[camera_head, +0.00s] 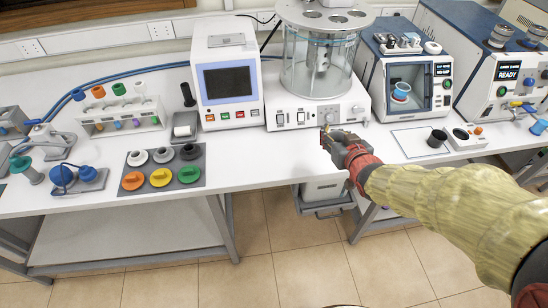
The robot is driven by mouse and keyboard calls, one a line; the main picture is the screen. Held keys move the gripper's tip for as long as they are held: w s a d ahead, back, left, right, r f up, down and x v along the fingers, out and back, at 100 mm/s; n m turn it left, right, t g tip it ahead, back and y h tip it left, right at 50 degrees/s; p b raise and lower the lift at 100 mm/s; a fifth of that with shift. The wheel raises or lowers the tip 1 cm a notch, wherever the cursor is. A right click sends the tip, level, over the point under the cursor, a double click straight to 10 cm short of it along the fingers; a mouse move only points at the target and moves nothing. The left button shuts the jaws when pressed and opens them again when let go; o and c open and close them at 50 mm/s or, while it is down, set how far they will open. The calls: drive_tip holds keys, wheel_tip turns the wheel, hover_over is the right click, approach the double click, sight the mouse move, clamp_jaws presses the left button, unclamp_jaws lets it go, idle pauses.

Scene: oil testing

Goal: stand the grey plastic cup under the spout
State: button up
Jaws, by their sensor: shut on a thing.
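My gripper (329,138) is in front of the white base of the glass-cylinder machine (318,112), close to the table's front edge. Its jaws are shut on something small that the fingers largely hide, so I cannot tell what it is. A small brassy fitting, possibly the spout (327,127), shows at the machine's front, right by my fingertips. I cannot tell whether they touch it.
A light grey bin (322,190) sits below the table edge under my gripper. A white screen unit (228,85) stands left of the machine, a blue-and-white cabinet (412,80) right of it. A white mat (412,145) lies at the right.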

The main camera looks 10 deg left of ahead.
drive_tip(key=f, duration=0.1)
drive_tip(key=b, duration=0.5)
hover_over(296, 146)
drive_tip(key=f, duration=0.9)
drive_tip(key=shift+s+d+f, duration=0.1)
drive_tip(key=shift+s+d, duration=0.15)
drive_tip(key=shift+d, duration=0.05)
drive_tip(key=shift+w+a+f+b, duration=0.15)
drive_tip(key=shift+f+b, duration=0.2)
drive_tip(key=shift+f, duration=0.65)
drive_tip(key=shift+w+a+f+b, duration=0.15)
drive_tip(key=shift+f+b, duration=0.15)
drive_tip(key=shift+f, duration=0.65)
drive_tip(key=shift+f, duration=0.2)
drive_tip(key=o, duration=1.1)
drive_tip(key=shift+o, duration=0.5)
drive_tip(key=shift+r, duration=0.1)
